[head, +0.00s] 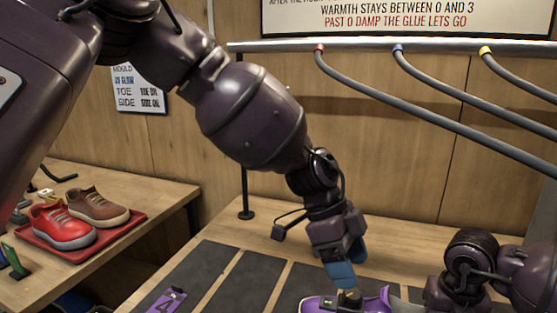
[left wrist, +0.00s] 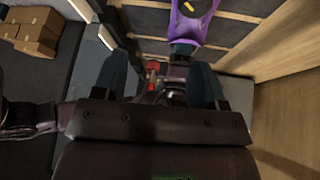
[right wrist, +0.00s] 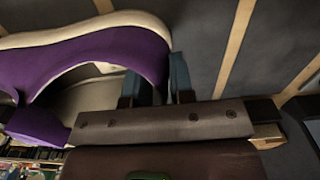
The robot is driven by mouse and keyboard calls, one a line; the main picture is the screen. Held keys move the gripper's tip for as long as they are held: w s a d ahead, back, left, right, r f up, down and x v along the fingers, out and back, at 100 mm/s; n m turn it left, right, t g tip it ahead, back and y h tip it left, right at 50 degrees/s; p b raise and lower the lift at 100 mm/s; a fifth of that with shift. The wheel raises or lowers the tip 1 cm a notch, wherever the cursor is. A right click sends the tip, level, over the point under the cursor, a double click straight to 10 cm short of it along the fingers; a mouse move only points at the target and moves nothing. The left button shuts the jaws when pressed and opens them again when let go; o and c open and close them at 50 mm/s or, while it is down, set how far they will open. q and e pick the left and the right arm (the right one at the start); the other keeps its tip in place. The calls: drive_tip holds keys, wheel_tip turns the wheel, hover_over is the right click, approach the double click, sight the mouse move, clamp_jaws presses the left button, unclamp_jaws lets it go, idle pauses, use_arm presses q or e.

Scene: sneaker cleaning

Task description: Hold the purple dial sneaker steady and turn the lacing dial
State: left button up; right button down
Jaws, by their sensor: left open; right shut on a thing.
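The purple sneaker (head: 385,297) lies at the bottom of the head view, cut off by its edge. A small dark and yellowish piece, perhaps the dial (left wrist: 188,8), shows on its top in the left wrist view. My left gripper (head: 349,264) is open with blue fingertips, pointing down just above the sneaker; whether it touches is unclear. In the right wrist view my right gripper (right wrist: 155,84) is shut on the purple wall of the sneaker (right wrist: 110,52) at one end of its opening. In the head view its fingers are hard to make out.
Dark panels with wooden strips (head: 262,285) cover the bench, with a purple numbered tag (head: 167,300) at left. A red tray (head: 120,229) holds a red and a brown shoe on the left table. Grey hoses (head: 400,118) hang from a rail behind; a post (head: 245,190) stands near.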

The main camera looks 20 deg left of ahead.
use_arm(q)
drive_tip(key=shift+s+d+r+m+g+h, duration=1.5)
drive_tip(key=shift+s+d+r+g+h, duration=1.3)
drive_tip(key=shift+s+d, duration=2)
drive_tip(key=w+a+r+t+h, duration=0.1)
drive_tip(key=a+r+h, duration=0.2)
drive_tip(key=a, duration=0.4)
drive_tip(key=w+a+r+m+h, duration=0.1)
drive_tip(key=w+a+r+h, duration=0.1)
drive_tip(key=a+r+h, duration=0.2)
drive_tip(key=w+a+r+t+h, duration=0.1)
drive_tip(key=a+r+h, duration=0.3)
drive_tip(key=a, duration=0.6)
drive_tip(key=shift+w+a+r+m+t, duration=0.3)
drive_tip(key=shift+w+r, duration=0.2)
drive_tip(key=shift+r, duration=0.15)
drive_tip(key=shift+c, duration=0.4)
